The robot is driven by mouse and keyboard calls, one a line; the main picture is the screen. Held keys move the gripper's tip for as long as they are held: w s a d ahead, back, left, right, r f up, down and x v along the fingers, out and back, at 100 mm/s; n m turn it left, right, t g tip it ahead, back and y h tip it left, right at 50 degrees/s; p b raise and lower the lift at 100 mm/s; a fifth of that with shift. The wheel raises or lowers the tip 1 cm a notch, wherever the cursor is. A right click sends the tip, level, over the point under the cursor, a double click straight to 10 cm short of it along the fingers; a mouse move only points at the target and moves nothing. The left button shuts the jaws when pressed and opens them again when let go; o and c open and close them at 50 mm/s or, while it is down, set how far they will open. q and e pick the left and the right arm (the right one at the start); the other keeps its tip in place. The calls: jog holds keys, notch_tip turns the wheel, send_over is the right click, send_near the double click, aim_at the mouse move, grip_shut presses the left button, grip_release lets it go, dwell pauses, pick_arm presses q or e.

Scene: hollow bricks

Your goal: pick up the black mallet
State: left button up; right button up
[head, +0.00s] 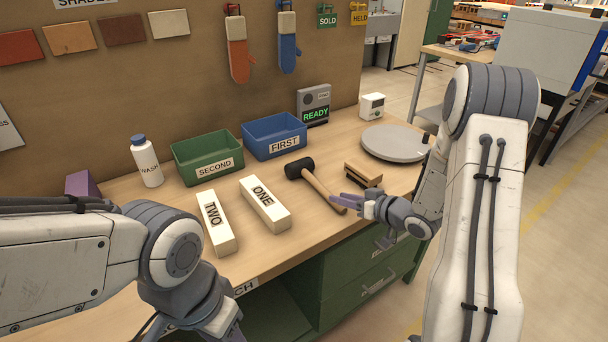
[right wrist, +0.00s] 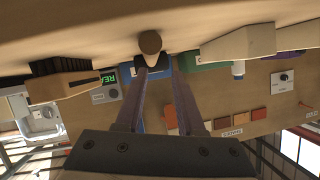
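The black mallet lies on the bench, its black head (head: 299,169) toward the back and its wooden handle (head: 322,190) pointing toward the front edge. My right gripper (head: 350,202) is at the free end of the handle, low over the bench. In the right wrist view its two fingers (right wrist: 160,66) are apart, and the handle end (right wrist: 150,43) shows end-on just beyond the tips, nearer the left finger. Nothing is gripped. My left arm comes in at the lower left; its fingers are out of frame.
A wooden brush (head: 363,174) lies close to the right of the handle. Blocks marked ONE (head: 265,204) and TWO (head: 216,223) lie to the left. Blue (head: 275,137) and green (head: 208,157) bins stand behind. A grey round plate (head: 394,143) is at the right.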

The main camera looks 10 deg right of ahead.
aim_at(330, 193)
jog(key=shift+w+d+f, duration=0.2)
jog(key=shift+w+f, duration=0.35)
jog(key=shift+w, duration=0.35)
jog(key=x, duration=0.5)
jog(key=shift+d+f+p, duration=0.1)
jog(key=shift+f+p, duration=0.05)
jog(key=shift+p, duration=0.15)
jog(key=shift+c, duration=0.3)
grip_shut()
